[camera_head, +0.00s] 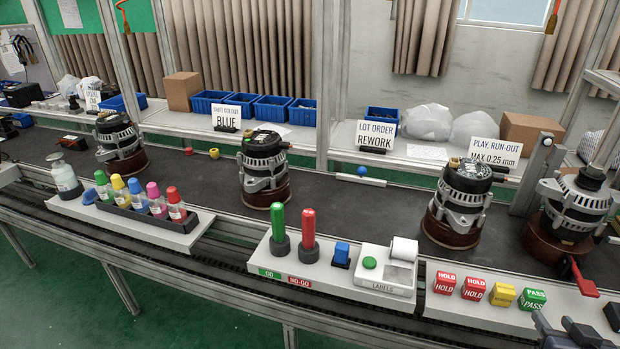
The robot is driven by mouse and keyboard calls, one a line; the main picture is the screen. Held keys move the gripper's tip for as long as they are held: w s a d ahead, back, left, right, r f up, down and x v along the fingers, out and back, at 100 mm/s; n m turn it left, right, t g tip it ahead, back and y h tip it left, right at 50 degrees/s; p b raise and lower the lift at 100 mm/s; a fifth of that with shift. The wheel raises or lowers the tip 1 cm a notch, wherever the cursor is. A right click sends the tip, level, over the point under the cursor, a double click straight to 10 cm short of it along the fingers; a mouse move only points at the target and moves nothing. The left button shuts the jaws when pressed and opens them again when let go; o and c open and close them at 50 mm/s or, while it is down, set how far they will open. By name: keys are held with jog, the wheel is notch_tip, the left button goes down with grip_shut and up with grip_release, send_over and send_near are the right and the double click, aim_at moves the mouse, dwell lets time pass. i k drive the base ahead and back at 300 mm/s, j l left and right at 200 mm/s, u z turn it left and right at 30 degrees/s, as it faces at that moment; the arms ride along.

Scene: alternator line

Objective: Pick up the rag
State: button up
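No rag can be made out for certain. A small blue patch (90,196), possibly cloth, lies on the pale front shelf at the left, between a grey-capped bottle and the dark bottle tray. It is too small to tell its shape. My gripper (570,335) seems to be the dark grey part at the bottom right edge, cut off by the frame. It is far to the right of the blue patch, and its fingers cannot be judged open or shut.
Several alternators (264,168) stand along the dark conveyor. The front shelves hold a tray of coloured bottles (150,207), green and red gauges (308,234), a label printer (388,270) and coloured HOLD and PASS blocks (474,288). Blue bins (271,108) stand behind.

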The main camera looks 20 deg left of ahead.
aim_at(89, 195)
jog(key=u, duration=2.2)
